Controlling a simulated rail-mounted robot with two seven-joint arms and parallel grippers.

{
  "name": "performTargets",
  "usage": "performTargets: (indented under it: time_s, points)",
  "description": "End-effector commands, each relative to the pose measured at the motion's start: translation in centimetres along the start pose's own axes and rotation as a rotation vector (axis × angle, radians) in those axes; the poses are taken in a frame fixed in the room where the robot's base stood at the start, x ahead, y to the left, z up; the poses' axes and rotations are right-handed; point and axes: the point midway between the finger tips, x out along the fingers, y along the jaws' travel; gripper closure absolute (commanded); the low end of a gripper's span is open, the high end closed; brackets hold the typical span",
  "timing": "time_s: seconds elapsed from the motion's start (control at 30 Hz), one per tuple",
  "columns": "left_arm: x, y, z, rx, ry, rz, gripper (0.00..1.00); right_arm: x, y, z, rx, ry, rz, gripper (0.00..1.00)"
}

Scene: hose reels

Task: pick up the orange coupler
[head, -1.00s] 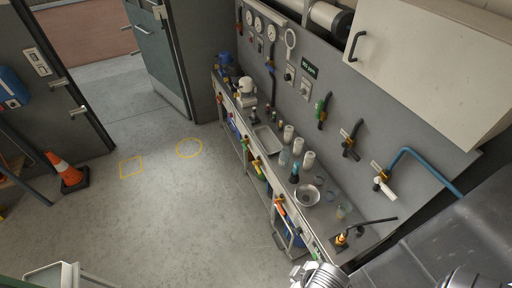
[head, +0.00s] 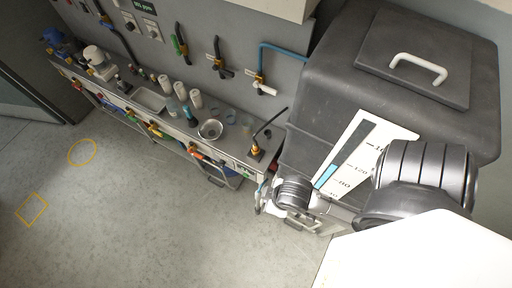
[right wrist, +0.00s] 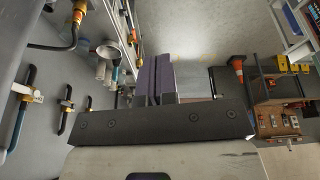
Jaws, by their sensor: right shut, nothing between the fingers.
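Several hose fittings with orange or yellow-orange parts show, and I cannot tell for sure which is the orange coupler. One orange-ended fitting (head: 195,154) hangs at the front edge of the long bench. A black hose stands on the bench's near end with a yellow-orange fitting (head: 255,151) at its foot; a hose with a similar fitting shows at the top left of the right wrist view. My right gripper (right wrist: 157,58) is shut and empty, its two purple-grey fingers together, apart from any fitting. My left gripper is not in view.
A large dark tank (head: 325,110) with a level scale stands right of the bench, close to my right arm. A metal bowl (head: 210,129), a tray (head: 149,99) and white cups stand on the bench. An orange cone (right wrist: 238,70) stands away. The floor before the bench is clear.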

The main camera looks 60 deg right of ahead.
Motion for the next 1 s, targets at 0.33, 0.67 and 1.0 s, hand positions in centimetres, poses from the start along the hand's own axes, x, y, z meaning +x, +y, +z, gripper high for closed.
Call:
performTargets:
  time_s: [0.33,0.67,1.0]
  points:
    - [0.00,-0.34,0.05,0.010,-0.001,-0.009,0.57,0.00,-0.01,0.04,0.000,-0.001,0.000,0.97]
    - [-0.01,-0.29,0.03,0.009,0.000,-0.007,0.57,0.00,-0.01,0.05,0.000,-0.001,0.000,0.66]
    - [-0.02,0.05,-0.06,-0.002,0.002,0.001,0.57,0.00,0.00,0.05,0.000,-0.001,0.000,0.42]
